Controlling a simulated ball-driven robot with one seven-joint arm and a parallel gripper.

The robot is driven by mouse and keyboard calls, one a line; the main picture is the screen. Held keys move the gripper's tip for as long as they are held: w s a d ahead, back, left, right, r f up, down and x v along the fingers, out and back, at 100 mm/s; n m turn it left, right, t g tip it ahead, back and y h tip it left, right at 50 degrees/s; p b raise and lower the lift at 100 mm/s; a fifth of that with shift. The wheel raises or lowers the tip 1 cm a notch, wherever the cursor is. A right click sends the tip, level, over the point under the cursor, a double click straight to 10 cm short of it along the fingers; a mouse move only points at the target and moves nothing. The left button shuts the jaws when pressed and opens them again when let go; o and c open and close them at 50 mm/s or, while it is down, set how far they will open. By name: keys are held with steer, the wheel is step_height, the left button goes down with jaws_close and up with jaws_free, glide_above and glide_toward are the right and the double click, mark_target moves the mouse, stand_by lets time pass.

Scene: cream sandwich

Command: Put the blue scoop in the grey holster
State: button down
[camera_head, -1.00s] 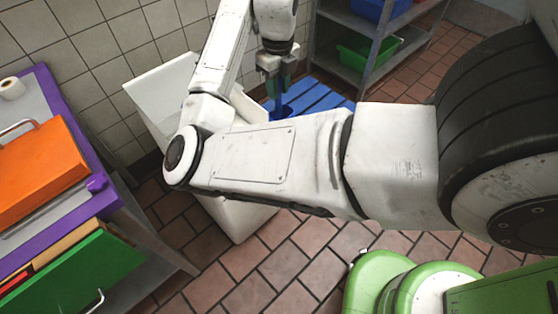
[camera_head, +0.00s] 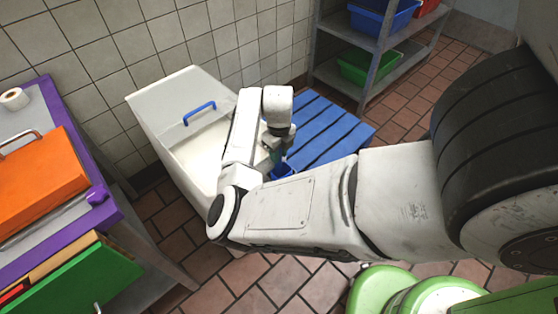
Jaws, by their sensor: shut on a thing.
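My gripper (camera_head: 276,146) hangs at the near right side of the white bin, partly covered by my own arm link. It is shut on the blue scoop (camera_head: 283,170), of which only a small dark blue part shows below the fingers. The scoop is in front of the blue slatted platform, near the bin's right edge. The way the fingers hold it is too small and covered to tell. I cannot make out the grey holster; my arm hides part of the bin's right side.
The white bin (camera_head: 152,108) stands against the tiled wall, with a blue handle (camera_head: 199,112) on it. The blue slatted platform (camera_head: 325,130) is to its right. A grey shelf rack (camera_head: 345,40) stands behind. A purple-edged table (camera_head: 112,212) with boards is at left. Tiled floor is open in front.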

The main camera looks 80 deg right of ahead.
mark_target(279, 169)
steer(key=shift+f, duration=2.15)
steer(key=shift+f+b, duration=0.2)
steer(key=shift+b, duration=0.1)
steer(key=c, duration=0.9)
jaws_free()
steer(key=shift+r, duration=0.1)
steer(key=shift+o, duration=0.2)
